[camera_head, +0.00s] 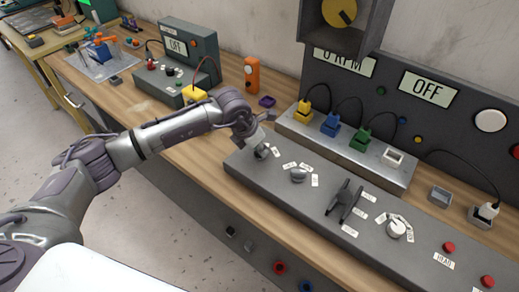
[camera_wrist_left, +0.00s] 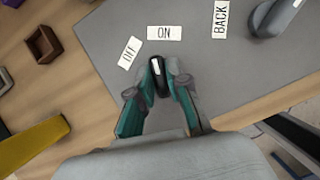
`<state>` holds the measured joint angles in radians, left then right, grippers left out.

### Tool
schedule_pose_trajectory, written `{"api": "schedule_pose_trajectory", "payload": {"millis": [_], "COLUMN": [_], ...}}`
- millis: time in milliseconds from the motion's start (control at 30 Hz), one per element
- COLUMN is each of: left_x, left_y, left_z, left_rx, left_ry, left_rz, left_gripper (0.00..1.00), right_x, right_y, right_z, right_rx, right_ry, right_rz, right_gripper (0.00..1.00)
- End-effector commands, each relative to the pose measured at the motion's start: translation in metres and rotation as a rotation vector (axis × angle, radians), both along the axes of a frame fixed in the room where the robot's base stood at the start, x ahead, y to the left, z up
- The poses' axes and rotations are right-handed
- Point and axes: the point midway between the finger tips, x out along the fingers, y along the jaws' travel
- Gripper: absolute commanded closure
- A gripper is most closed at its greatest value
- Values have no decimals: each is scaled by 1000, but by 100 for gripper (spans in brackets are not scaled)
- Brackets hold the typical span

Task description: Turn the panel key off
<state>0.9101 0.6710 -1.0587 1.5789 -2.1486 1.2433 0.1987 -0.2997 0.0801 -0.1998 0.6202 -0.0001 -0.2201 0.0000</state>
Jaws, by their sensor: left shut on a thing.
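The panel key (camera_wrist_left: 157,76) is a dark upright handle with a white mark, standing between my left fingertips in the wrist view. An ON label (camera_wrist_left: 165,33) lies beyond it and a tilted OFF label (camera_wrist_left: 129,53) lies to its upper left. The key's white-marked end points up the picture, nearer ON than OFF as far as I can tell. My left gripper (camera_wrist_left: 158,92) is shut on the key, one finger on each side. In the head view my left gripper (camera_head: 261,148) reaches down at the left end of the grey panel (camera_head: 320,212) and mostly hides the key. My right gripper is not in view.
A grey knob (camera_head: 298,174) with a BACK label stands right of the key. A display (camera_head: 428,89) reads OFF. An orange device (camera_head: 251,75) stands behind.

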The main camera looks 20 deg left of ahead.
Motion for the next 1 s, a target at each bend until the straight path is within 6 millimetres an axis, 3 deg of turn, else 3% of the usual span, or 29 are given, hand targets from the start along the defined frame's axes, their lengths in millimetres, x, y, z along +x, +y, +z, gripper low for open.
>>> {"api": "schedule_pose_trajectory", "payload": {"millis": [600, 1000], "left_x": [0, 0], "left_y": [-3, -3], "left_z": [-3, 0], "left_rx": [-1, 0], "left_ry": [-3, -1], "left_rz": [550, 734], "left_gripper": [100, 100], "right_x": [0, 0], "right_y": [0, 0], "right_z": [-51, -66], "right_rx": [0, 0], "right_ry": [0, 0], "right_rz": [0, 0], "right_gripper": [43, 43]}}
